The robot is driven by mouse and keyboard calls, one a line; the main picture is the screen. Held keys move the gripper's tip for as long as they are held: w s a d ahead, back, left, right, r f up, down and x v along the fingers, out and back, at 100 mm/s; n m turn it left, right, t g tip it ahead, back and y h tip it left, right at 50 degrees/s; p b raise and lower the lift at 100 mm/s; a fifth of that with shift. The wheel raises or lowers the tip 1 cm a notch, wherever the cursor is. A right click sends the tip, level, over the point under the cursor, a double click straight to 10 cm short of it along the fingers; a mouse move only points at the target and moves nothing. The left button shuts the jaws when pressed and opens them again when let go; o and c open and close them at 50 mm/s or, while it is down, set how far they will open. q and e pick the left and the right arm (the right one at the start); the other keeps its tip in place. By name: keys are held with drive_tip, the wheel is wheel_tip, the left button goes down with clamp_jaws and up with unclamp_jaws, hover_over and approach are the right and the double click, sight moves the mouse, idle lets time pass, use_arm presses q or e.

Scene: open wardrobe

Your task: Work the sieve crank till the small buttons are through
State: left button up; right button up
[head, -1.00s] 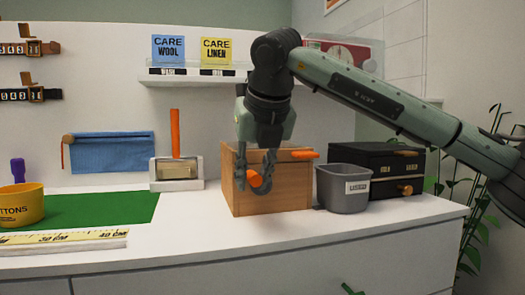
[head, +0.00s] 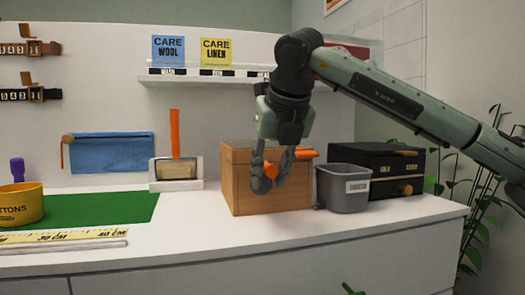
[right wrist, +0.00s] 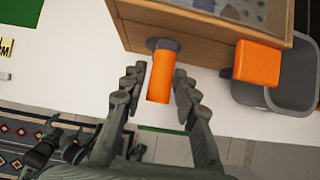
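The wooden sieve box (head: 240,185) stands on the white top, and an orange crank knob (head: 272,169) sticks out at its front. My right gripper (head: 269,180) is at the box front, its fingers around the knob. In the right wrist view the knob (right wrist: 160,78) lies between the two fingers (right wrist: 160,92), with a narrow gap on each side, so the gripper looks partly open. A second orange handle (right wrist: 257,62) juts from the box's upper right. Small pieces (right wrist: 232,10) show inside the box top; their sizes cannot be told.
A grey labelled bin (head: 343,190) stands close at the box's right, with a black drawer unit (head: 392,170) behind it. A yellow buttons tub (head: 20,205) sits on a green mat (head: 110,207) at left. A ruler (head: 65,237) lies along the front.

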drive_tip(key=shift+o, duration=0.6)
drive_tip(key=shift+a, duration=0.1)
drive_tip(key=shift+r, duration=0.15)
drive_tip(key=shift+p+v, duration=0.8)
drive_tip(key=shift+v, duration=2.65)
drive_tip(key=shift+s, duration=0.1)
